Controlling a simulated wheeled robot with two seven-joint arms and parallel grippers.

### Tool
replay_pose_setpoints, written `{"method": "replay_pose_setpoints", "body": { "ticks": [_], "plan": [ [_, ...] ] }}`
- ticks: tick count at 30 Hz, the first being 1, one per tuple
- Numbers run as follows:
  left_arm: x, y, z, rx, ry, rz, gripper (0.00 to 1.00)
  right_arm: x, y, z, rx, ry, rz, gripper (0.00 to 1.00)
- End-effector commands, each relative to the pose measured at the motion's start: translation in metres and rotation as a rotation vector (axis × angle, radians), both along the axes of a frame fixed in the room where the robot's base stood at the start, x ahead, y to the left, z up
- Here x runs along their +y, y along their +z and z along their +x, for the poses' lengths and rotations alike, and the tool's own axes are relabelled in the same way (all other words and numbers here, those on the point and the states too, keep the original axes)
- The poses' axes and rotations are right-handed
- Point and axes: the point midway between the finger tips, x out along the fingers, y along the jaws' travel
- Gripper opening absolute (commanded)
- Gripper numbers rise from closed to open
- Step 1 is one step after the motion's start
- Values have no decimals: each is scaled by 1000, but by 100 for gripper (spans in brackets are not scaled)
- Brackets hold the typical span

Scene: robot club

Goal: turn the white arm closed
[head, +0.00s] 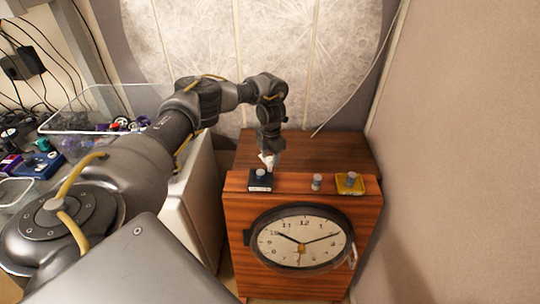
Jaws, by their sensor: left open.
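A small white arm (353,257) sits at the lower right of the round clock face (298,238) on the front of a wooden cabinet (243,259). It is tilted, and its exact angle is too small to tell. My right gripper is out of view.
A grey knob (317,181) and a yellow block (350,187) with a knob stand along the cabinet's front top edge. A bare wall (455,140) is close on the right. A white cabinet (203,205) and a clear bin (85,118) are on the left.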

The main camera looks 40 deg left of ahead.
Motion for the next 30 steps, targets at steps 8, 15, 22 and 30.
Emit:
{"method": "replay_pose_setpoints", "body": {
  "ticks": [8, 15, 22, 30],
  "plan": [
    [0, 0, 0, 0, 0, 0, 35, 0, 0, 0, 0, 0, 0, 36],
    [0, 0, 0, 0, 0, 0, 3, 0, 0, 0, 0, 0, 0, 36],
    [0, 0, 0, 1, 15, 0, 2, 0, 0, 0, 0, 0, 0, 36],
    [0, 0, 0, 1, 140, 0, 2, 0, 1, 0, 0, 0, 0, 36]
  ]
}}
